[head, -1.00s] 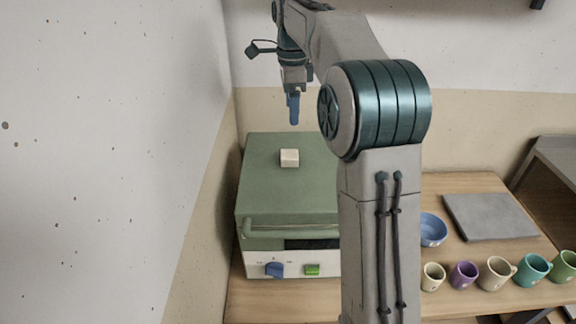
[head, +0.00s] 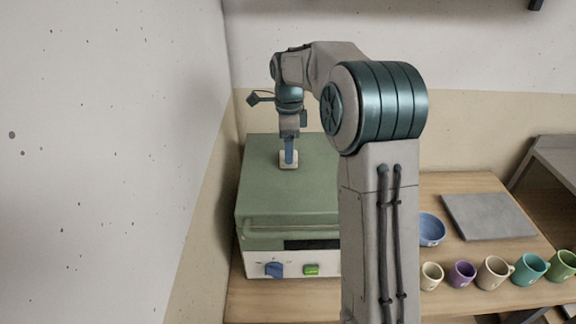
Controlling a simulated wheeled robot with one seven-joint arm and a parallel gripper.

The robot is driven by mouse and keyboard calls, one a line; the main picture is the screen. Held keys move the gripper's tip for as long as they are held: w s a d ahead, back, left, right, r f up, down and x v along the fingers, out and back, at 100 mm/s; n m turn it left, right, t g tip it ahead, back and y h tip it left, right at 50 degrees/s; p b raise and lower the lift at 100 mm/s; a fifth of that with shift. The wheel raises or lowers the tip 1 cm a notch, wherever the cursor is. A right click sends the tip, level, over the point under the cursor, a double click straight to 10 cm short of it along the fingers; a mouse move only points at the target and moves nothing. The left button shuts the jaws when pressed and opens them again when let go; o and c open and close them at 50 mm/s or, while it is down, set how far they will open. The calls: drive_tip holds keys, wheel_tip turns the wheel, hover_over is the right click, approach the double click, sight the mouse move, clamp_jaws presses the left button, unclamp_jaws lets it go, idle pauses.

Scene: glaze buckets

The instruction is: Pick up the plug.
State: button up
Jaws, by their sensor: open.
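The plug looks like a small cream block (head: 289,165) lying on the green lid of the box-shaped kiln (head: 262,205). My gripper (head: 289,158) points straight down over the block, its blue fingers overlapping the block in the head view. The jaws are open. One finger hides part of the block, and I cannot tell whether the fingers touch it or stand around it.
The kiln front has a blue knob (head: 274,270) and a green switch (head: 311,270). To the right on the wooden table stand a blue bowl (head: 431,229), a grey slab (head: 488,217) and several mugs (head: 493,272). A wall (head: 110,150) rises close on the left.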

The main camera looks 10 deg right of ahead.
drive_tip(key=shift+f, duration=1.25)
drive_tip(key=c, duration=1.4)
drive_tip(key=shift+r, duration=0.15)
wheel_tip(320, 180, up, 10)
drive_tip(key=shift+f+b, duration=0.1)
drive_tip(key=shift+b, duration=0.45)
drive_tip(key=shift+r+p, duration=4)
drive_tip(key=shift+r, duration=0.3)
